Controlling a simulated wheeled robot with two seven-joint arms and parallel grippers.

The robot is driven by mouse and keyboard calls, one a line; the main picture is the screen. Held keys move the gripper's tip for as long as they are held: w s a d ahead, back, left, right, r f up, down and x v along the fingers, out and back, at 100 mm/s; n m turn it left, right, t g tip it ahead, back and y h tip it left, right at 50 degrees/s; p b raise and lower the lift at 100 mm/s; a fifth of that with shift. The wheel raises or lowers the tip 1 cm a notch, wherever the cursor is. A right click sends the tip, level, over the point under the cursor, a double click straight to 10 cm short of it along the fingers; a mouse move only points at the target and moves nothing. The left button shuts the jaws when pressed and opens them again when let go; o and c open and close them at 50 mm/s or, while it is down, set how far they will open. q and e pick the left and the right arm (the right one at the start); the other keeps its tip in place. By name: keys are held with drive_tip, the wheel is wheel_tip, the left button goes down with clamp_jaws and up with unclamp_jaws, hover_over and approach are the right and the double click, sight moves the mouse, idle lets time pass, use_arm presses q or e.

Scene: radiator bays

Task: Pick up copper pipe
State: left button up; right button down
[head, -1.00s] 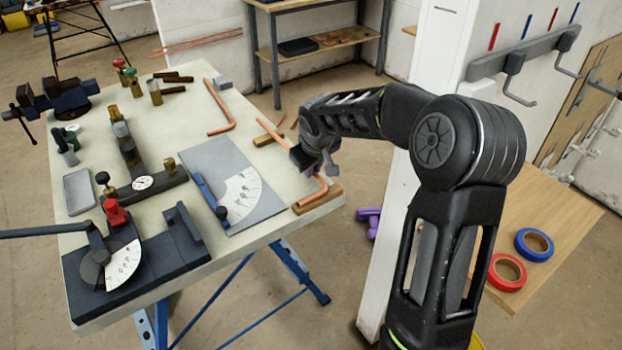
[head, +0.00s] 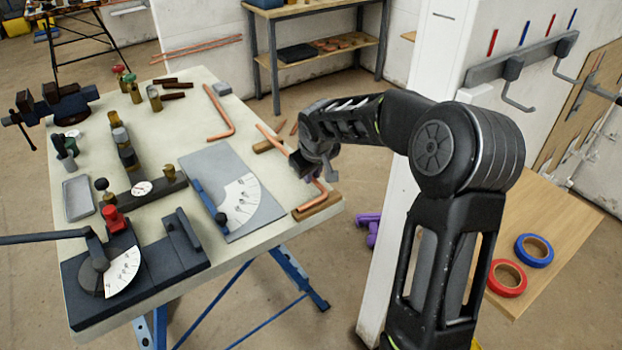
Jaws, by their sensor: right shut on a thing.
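A bent copper pipe (head: 271,137) lies at the right edge of the workbench, across two wooden blocks, with its bent end (head: 314,198) near the front block. My right gripper (head: 309,176) is at the middle of this pipe and shut on it; the fingers partly hide the pipe. Another bent copper pipe (head: 218,114) lies farther back on the bench, apart from the gripper. My left gripper is not in the picture.
The workbench (head: 243,100) holds a pipe bender (head: 103,265), a grey plate with a protractor scale (head: 240,200), a vise (head: 60,100) and several fittings. A wooden block (head: 318,206) lies near the bench corner. A white post (head: 395,215) stands close right of the bench.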

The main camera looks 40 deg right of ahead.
wheel_tip(320, 180, up, 10)
idle(0.5)
idle(0.5)
